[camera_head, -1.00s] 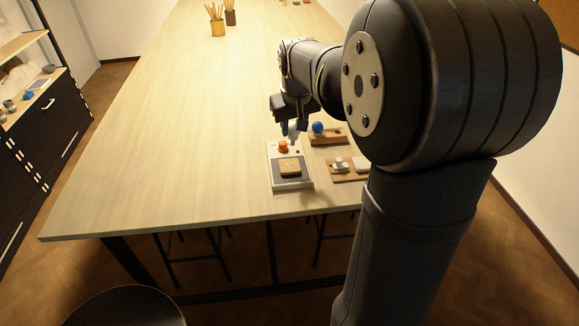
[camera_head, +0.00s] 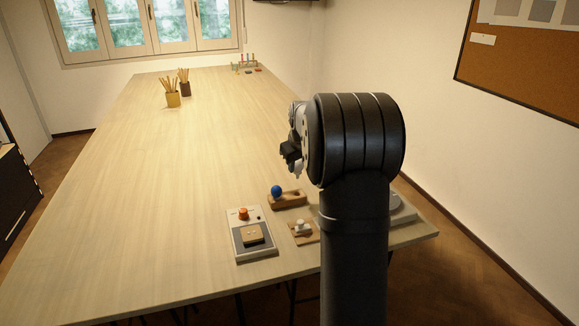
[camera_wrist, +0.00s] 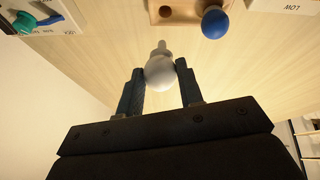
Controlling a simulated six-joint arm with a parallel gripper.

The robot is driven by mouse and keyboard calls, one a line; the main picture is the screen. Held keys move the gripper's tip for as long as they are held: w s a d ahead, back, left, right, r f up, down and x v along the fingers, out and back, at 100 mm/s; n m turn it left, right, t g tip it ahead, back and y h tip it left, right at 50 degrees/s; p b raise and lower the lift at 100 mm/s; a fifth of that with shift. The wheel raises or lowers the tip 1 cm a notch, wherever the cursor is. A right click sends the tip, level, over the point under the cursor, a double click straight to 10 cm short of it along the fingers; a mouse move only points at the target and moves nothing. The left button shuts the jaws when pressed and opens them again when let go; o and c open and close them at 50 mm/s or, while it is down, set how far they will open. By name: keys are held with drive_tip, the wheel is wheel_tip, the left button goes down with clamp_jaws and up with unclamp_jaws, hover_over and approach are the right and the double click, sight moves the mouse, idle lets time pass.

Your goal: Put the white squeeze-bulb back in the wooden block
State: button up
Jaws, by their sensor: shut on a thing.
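The white squeeze-bulb (camera_wrist: 160,73) is between the two fingers of my gripper (camera_wrist: 160,84), with its narrow tip pointing up in the wrist view. In the head view my gripper (camera_head: 297,168) is above the table with the white bulb below it, small and partly hidden by the arm. The wooden block (camera_head: 291,201) lies on the table below my gripper, and a blue bulb (camera_head: 276,190) sits in its left end. In the wrist view the block (camera_wrist: 184,13) shows a bare dark hole beside the blue bulb (camera_wrist: 215,23). The white bulb is apart from the block.
A device with an orange knob (camera_head: 243,213) and a tan square (camera_head: 252,234) stands left of my arm. A small wooden board with white pieces (camera_head: 303,227) lies near the block. The table's left side is clear.

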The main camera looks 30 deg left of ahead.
sight(298, 177)
drive_tip(key=shift+s+f, duration=0.1)
drive_tip(key=shift+f, duration=1.05)
drive_tip(key=shift+f, duration=0.1)
drive_tip(key=shift+f, duration=1.3)
drive_tip(key=shift+f, duration=0.1)
drive_tip(key=shift+f, duration=1.1)
drive_tip(key=shift+f, duration=0.15)
drive_tip(key=o, duration=0.7)
